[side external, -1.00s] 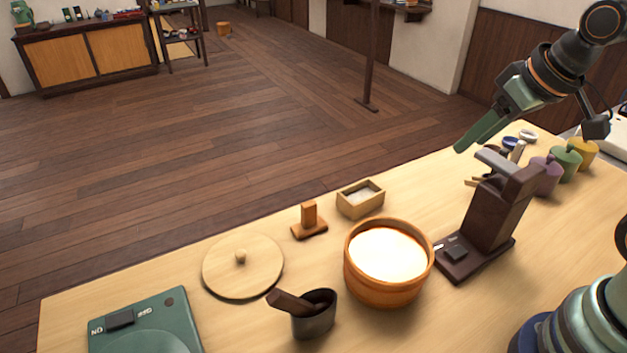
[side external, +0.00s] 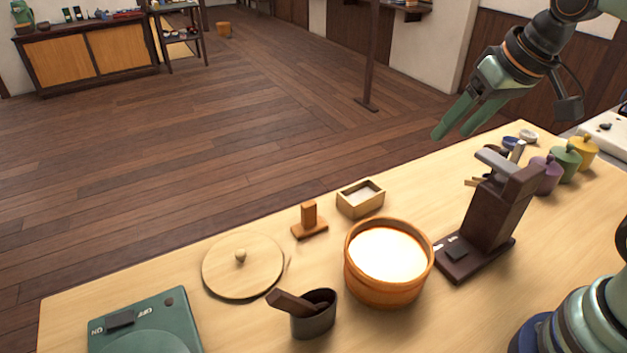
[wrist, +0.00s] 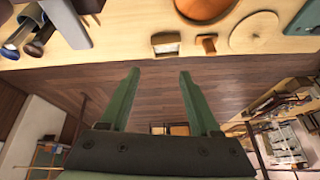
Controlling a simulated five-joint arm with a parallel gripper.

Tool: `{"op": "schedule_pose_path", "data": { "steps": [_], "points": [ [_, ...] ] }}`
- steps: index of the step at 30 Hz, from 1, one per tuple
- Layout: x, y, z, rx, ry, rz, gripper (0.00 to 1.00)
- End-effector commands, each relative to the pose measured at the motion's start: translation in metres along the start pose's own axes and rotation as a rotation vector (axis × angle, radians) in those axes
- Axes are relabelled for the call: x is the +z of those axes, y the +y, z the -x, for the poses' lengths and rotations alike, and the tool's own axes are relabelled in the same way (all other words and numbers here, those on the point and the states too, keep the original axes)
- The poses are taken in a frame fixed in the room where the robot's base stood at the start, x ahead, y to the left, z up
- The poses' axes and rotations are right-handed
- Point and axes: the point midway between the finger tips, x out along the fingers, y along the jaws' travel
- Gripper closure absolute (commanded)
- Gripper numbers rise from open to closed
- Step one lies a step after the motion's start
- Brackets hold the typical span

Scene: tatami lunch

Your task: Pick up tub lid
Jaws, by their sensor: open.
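The tub lid (side external: 222,272), a round flat pale wooden disc with a small knob (side external: 240,256) in its middle, lies flat on the table left of the wooden tub (side external: 364,289). It also shows at the top right of the wrist view (wrist: 262,33). The tub is round, orange-brown and full of something white. My gripper (side external: 451,134) has green fingers and is open and empty, high up at the far right of the lid. In the wrist view its fingers (wrist: 158,80) stand apart with only floor between them.
Near the lid are a dark cup with a wooden handle (side external: 314,318), a green scale (side external: 160,301), a small wooden stand (side external: 309,219) and a wooden box (side external: 360,199). A tall dark press-like device (side external: 497,215) stands right of the tub. Coloured lidded jars (side external: 566,162) stand far right.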

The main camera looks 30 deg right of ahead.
Motion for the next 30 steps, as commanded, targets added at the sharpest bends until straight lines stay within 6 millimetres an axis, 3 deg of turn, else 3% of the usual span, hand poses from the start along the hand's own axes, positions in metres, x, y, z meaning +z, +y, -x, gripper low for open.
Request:
{"op": "schedule_pose_path", "data": {
  "steps": [6,15,20,24,30],
  "points": [
    [-0.04,-0.06,-0.017,-0.024,-0.09,-0.256,0.37],
    [-0.067,-0.158,-0.065,0.011,-0.207,-0.623,0.37],
    [-0.061,-0.215,-0.1,0.058,-0.258,-0.815,0.37],
    [-0.046,-0.262,-0.132,0.111,-0.29,-0.97,0.37],
    [-0.023,-0.304,-0.162,0.168,-0.308,-1.124,0.37]
  ]
}}
